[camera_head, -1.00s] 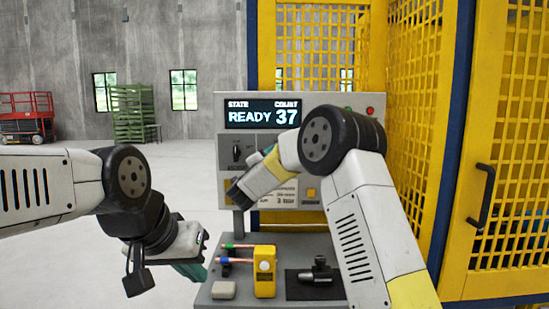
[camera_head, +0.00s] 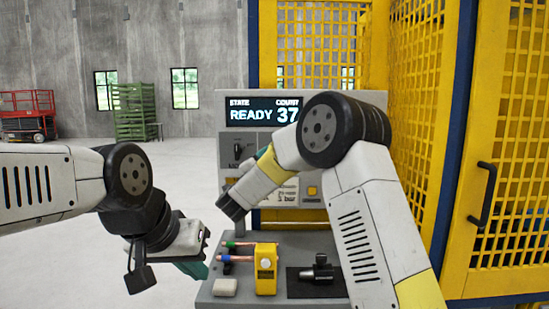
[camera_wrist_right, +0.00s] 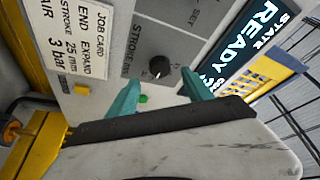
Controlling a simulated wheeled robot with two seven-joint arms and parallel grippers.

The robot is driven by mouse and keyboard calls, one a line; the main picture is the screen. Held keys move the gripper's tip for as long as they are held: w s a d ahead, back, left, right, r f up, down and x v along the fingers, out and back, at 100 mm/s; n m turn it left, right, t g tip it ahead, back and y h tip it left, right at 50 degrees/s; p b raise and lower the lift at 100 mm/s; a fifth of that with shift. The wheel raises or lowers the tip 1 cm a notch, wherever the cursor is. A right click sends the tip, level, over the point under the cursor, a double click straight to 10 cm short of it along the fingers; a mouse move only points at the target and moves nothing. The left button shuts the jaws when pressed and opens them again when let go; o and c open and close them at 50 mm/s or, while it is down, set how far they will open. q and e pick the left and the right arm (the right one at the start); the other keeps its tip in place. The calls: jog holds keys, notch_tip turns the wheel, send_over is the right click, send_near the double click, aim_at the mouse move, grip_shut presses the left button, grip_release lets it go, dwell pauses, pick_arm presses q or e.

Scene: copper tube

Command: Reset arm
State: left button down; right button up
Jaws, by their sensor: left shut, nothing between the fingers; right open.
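My left gripper (camera_head: 198,269) is low at the left of the workbench in the head view. Its teal fingers are together, with nothing seen between them. My right arm bends in front of the control panel (camera_head: 225,150) and hides part of it. In the right wrist view my right gripper (camera_wrist_right: 160,78) has its two teal fingers spread apart and nothing between them. A black rotary knob (camera_wrist_right: 158,69) on the panel face shows beyond and between the fingertips. Whether the fingers touch the panel cannot be told.
The grey bench (camera_head: 240,304) holds a yellow block-shaped device (camera_head: 266,270), copper-coloured tubes (camera_head: 238,259), a pale block (camera_head: 225,287) and a dark fixture (camera_head: 318,271). Yellow mesh fencing (camera_head: 414,120) stands behind and to the right. Open floor lies at the left.

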jog(key=shift+v, duration=1.15)
jog(key=s+d+r+n+g+y, duration=0.4)
jog(key=s+d+r+n+y, duration=0.1)
jog(key=s+n+y, duration=0.45)
jog(key=s+d+f+n+g, duration=0.2)
jog(key=s+d+f+g, duration=0.1)
jog(key=s, duration=0.7)
jog(key=s+d+f+n+g, duration=0.2)
jog(key=s+d+f, duration=0.3)
jog(key=s, duration=0.5)
jog(key=s+d+f+n+g, duration=0.2)
jog(key=s+d+f+g, duration=0.2)
jog(key=s, duration=0.6)
notch_tip(320, 180, down, 2)
jog(key=shift+d+f+h, duration=0.1)
jog(key=shift+d+h, duration=0.15)
jog(key=shift+h, duration=0.1)
jog(key=shift+s+n, duration=0.1)
jog(key=shift+n, duration=0.15)
